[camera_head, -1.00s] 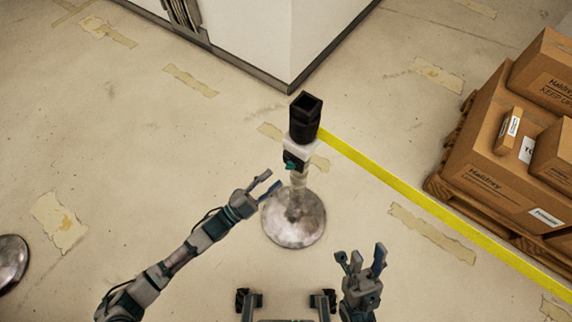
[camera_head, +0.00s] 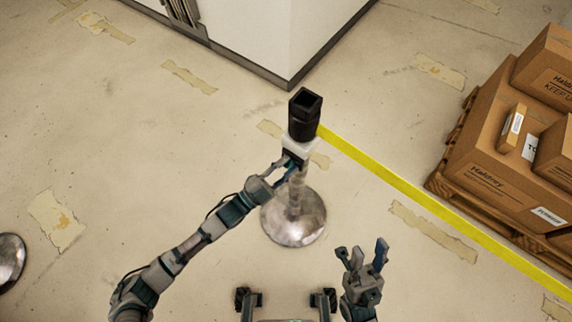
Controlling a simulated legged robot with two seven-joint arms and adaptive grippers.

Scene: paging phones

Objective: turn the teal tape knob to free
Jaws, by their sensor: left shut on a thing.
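A stanchion post (camera_head: 296,192) with a black square top (camera_head: 305,112) stands on a round metal base (camera_head: 294,222). A white collar (camera_head: 300,147) sits below the black top, and yellow tape (camera_head: 420,206) runs from the top to the lower right. My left gripper (camera_head: 287,168) is at the post just below the white collar, shut on the teal knob, which its fingers largely hide. The knob's setting cannot be read. My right gripper (camera_head: 363,254) is open and empty at the lower right, apart from the post.
Cardboard boxes (camera_head: 500,165) stand on a wooden pallet (camera_head: 440,184) at the right. A white cabinet or wall corner (camera_head: 270,45) is behind the post. Another round metal base (camera_head: 10,262) shows at the left edge.

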